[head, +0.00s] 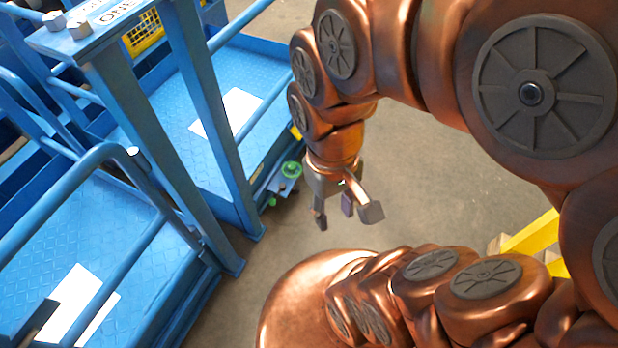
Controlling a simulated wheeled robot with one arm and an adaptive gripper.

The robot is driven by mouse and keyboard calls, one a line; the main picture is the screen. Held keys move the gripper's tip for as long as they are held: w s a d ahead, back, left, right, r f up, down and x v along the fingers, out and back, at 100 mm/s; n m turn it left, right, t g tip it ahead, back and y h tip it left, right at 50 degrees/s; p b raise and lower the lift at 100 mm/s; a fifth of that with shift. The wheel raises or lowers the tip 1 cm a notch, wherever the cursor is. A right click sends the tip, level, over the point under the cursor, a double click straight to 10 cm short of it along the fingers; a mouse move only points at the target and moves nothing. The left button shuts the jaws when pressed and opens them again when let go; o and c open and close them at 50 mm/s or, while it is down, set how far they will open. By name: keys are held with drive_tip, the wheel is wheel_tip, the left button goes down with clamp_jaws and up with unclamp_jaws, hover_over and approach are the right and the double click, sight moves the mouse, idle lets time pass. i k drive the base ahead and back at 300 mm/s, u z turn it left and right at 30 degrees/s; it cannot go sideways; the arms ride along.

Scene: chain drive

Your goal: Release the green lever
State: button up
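A small green part (291,169), which looks like the green lever, sits low at the corner of the blue platform in the head view. A second bit of green shows just below it near the floor. Its exact shape and position are too small to tell. My gripper (346,213) is to the right of and below the green part in the picture, pointing down over the floor. Its fingers are spread apart with nothing between them. It is apart from the green part.
Blue platforms (185,140) with rails and posts fill the left side. White sheets (226,113) lie on them. A yellow object (532,236) stands at the right behind my arm. Bare concrete floor (420,180) lies around my gripper.

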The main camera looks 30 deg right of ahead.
sight(282, 185)
drive_tip(key=z, duration=0.6)
drive_tip(key=k, duration=0.9)
drive_tip(key=z, duration=0.55)
drive_tip(key=k, duration=0.45)
drive_tip(key=u, duration=0.45)
drive_tip(key=i, duration=0.6)
drive_tip(key=u, duration=1.05)
drive_tip(key=i, duration=0.65)
drive_tip(key=u, duration=0.25)
